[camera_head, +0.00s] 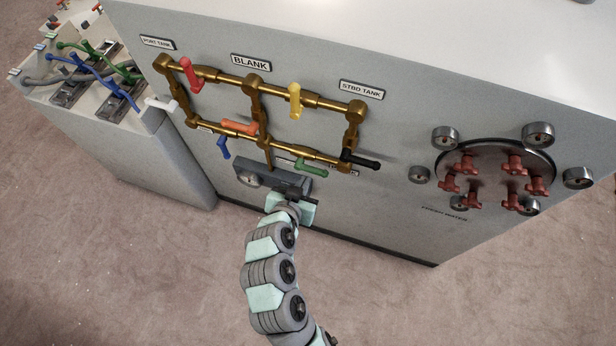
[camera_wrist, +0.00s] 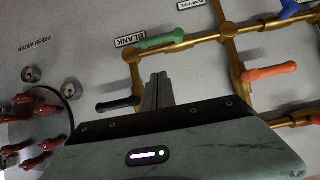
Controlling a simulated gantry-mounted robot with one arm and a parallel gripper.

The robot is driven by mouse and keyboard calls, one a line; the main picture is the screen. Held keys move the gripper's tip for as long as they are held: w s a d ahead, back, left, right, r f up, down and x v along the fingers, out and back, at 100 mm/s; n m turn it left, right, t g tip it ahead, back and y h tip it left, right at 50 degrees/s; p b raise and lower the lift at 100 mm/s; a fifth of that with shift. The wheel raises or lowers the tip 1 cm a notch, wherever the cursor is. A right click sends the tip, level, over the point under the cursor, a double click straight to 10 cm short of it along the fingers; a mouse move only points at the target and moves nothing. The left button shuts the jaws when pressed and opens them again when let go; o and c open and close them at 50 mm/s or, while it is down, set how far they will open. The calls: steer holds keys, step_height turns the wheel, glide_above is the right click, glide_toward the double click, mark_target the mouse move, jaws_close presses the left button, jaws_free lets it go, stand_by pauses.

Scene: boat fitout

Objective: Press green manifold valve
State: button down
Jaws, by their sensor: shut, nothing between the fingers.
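The green valve handle (camera_head: 312,170) sits on the lower right run of the brass pipe manifold (camera_head: 255,100) on the grey panel. In the wrist view the green handle (camera_wrist: 163,39) lies just above my fingertips, with a strip of panel showing between. My gripper (camera_head: 303,194) is just below the handle in the head view, in front of the panel. In the wrist view my gripper (camera_wrist: 158,80) is shut and empty, its fingers together. Whether it is at the handle's depth I cannot tell.
A black handle (camera_head: 360,160) is right of the green one; orange (camera_head: 238,128) and blue (camera_head: 223,147) handles are to its left. Red (camera_head: 191,75) and yellow (camera_head: 295,101) handles are higher. A round hatch with red knobs (camera_head: 495,172) is right.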

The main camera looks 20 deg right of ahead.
steer(key=p, duration=0.2)
glide_above(313, 173)
steer(key=s+a, duration=0.1)
steer(key=s, duration=0.1)
step_height(313, 173, down, 5)
step_height(313, 173, down, 3)
steer(key=shift+w+r, duration=0.1)
steer(key=shift+r, duration=0.1)
steer(key=shift+w+d+f, duration=0.15)
steer(key=shift+f, duration=0.55)
steer(key=shift+f+b, duration=0.15)
steer(key=shift+b, duration=0.15)
